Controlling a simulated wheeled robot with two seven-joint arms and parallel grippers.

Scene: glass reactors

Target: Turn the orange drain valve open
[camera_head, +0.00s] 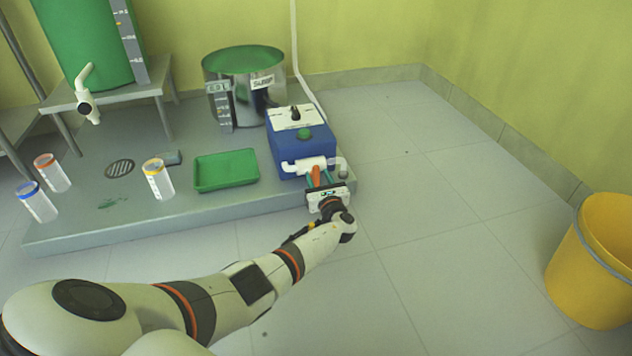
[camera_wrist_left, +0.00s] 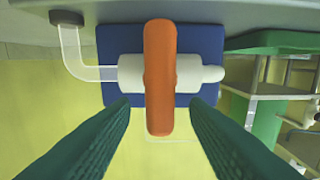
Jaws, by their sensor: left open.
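The orange drain valve handle (camera_wrist_left: 160,78) is a long bar across a white pipe (camera_wrist_left: 192,73) on the front of a blue box (camera_head: 299,146). In the head view the orange handle (camera_head: 317,176) shows partly, between the fingers of my left gripper. My left gripper (camera_head: 319,180) is at the blue box's front. In the left wrist view its two green fingers (camera_wrist_left: 160,135) are open, one on each side of the handle's lower end, with a gap on both sides. The handle stands crosswise to the pipe in that view. My right gripper is not in view.
A green tray (camera_head: 226,187) lies on the grey platform (camera_head: 130,232) left of the blue box. A steel sump tank (camera_head: 277,100) stands behind it. Several capped jars, one yellow-capped (camera_head: 160,182), stand at left. A yellow bucket (camera_head: 580,270) is at right. The middle floor is clear.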

